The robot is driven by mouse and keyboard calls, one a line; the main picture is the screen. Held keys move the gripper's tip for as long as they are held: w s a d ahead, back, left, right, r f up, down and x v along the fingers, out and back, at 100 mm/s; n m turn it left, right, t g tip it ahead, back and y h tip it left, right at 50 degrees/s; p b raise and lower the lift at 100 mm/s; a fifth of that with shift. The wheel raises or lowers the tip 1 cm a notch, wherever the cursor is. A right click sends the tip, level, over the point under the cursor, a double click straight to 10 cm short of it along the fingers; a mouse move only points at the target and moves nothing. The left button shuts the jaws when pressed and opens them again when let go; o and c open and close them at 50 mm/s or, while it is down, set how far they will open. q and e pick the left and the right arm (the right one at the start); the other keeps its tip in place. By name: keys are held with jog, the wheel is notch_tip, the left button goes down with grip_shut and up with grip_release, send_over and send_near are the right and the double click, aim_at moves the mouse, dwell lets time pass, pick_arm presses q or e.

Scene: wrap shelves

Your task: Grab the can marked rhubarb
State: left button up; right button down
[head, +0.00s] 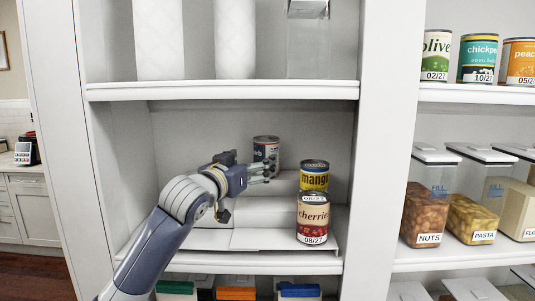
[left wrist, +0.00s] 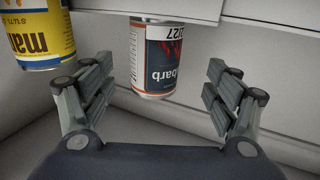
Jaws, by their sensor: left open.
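The rhubarb can (head: 266,151) stands at the back of the middle shelf on a stepped riser, partly hidden by my left gripper. In the left wrist view the rhubarb can (left wrist: 158,60) appears upside down, dark blue with red stalks and "barb" showing. My left gripper (head: 262,175) is open and empty, in front of the can. In the wrist view its two fingers stand on either side of the can's line, with the can ahead, not visibly touched. My right gripper is in no view.
The yellow mango can (head: 314,176) stands right of the gripper, with the cherries can (head: 313,219) in front of it. The white riser (head: 235,239) steps up toward the back. The upper shelf (head: 225,91) is overhead. The riser's left part is clear.

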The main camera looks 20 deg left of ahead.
aim_at(261, 159)
pick_arm(q)
jog(key=shift+w+d, duration=0.25)
jog(key=shift+w, duration=0.95)
jog(key=shift+w+p, duration=0.35)
jog(key=shift+p, duration=0.05)
jog(key=w+p, duration=0.1)
jog(key=w+d+p, duration=0.1)
jog(key=w, duration=0.1)
jog(key=shift+w, duration=0.25)
jog(key=shift+w+d+f+p, duration=0.15)
jog(key=shift+w+p, duration=0.15)
jog(key=shift+w, duration=0.3)
jog(key=shift+c, duration=0.2)
jog(key=c, duration=1.4)
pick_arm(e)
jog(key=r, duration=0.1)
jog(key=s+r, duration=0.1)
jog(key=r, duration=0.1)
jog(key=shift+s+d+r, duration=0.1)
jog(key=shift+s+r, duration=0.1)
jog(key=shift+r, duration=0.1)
